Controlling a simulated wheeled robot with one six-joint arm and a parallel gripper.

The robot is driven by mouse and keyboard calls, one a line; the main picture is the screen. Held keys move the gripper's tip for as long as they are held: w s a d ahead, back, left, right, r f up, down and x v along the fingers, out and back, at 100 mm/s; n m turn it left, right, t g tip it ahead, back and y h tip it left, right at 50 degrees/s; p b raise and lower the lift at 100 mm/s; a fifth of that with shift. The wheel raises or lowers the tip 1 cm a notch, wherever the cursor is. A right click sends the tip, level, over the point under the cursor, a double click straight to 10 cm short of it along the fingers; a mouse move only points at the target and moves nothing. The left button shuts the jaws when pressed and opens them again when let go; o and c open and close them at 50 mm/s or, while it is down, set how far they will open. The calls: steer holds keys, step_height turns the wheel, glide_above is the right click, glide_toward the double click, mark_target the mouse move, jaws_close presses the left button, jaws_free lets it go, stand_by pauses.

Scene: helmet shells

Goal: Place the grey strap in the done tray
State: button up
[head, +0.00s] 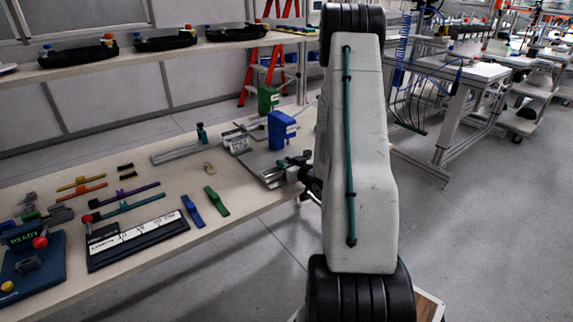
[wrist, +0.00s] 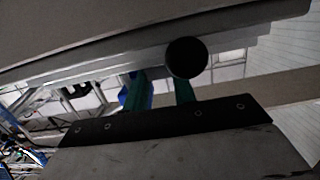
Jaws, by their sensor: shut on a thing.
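My gripper (head: 290,164) is low over the grey metal plate beside the blue block, partly hidden by my own arm in the head view. In the wrist view its green fingers (wrist: 160,92) are close around something with a dark round end (wrist: 187,57). I cannot tell what the held thing is. I cannot make out the grey strap for certain; a dark grey piece (head: 61,215) lies at the left of the bench. No tray is clearly marked as done; a black tray with a white lettered strip (head: 137,258) sits at the bench front.
The blue block (head: 282,130) stands close to my gripper. A shelf (head: 130,57) with black trays runs above the bench's back.

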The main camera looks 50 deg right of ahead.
steer(key=shift+f, duration=0.25)
steer(key=o, duration=0.9)
steer(key=shift+o, duration=0.2)
steer(key=shift+f, duration=0.1)
